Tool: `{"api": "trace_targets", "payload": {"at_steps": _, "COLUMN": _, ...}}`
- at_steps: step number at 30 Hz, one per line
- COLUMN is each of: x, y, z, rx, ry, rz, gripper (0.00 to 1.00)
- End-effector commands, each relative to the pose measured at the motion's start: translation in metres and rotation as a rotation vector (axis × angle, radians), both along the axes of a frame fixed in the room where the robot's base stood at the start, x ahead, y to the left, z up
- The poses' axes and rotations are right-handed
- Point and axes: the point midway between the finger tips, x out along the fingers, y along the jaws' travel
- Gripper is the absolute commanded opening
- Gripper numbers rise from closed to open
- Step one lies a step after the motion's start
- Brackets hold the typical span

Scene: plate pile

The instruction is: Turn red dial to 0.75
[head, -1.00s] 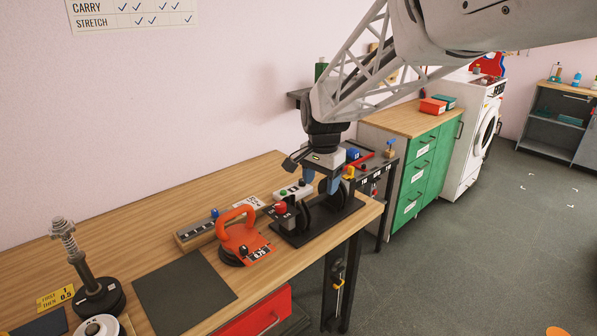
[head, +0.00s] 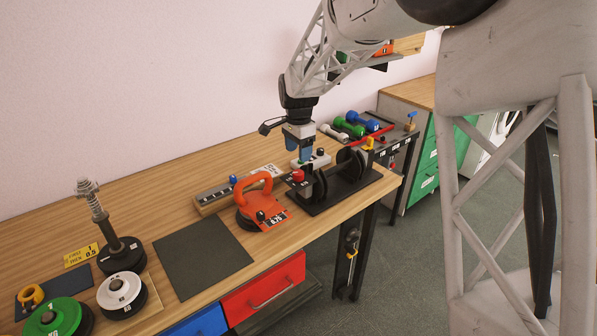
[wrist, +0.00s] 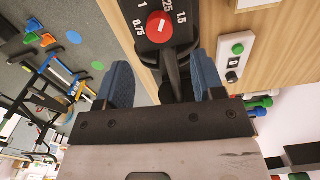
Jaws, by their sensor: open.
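The red dial (head: 298,176) sits on a small black panel at the near left end of the black rack on the bench. In the wrist view the red dial (wrist: 159,25) has a short white mark, and the panel (wrist: 180,38) is printed 0.75, 1, a partly cut-off 25 and 1.5. I cannot tell exactly which number the mark points at. My gripper (head: 302,153) is just above and behind the dial in the head view. In the wrist view my gripper (wrist: 162,82) is open, blue fingers apart, with no dial between them.
An orange handled weight (head: 254,200) with a 0.75 tag stands left of the rack. Black discs (head: 350,163) stand on the rack (head: 335,195). A white box with a green button (wrist: 236,55) is close by. A dark mat (head: 203,256) lies clear on the bench.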

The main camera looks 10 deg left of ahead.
Motion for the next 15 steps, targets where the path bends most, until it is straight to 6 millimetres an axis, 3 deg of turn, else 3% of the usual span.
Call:
{"api": "trace_targets", "payload": {"at_steps": 8, "x": 0.0, "y": 0.0, "z": -0.003, "rx": -0.001, "ry": 0.001, "rz": 0.0, "gripper": 0.62}}
{"api": "trace_targets", "payload": {"at_steps": 15, "x": 0.0, "y": 0.0, "z": -0.021, "rx": -0.001, "ry": 0.002, "rz": 0.0, "gripper": 0.62}}
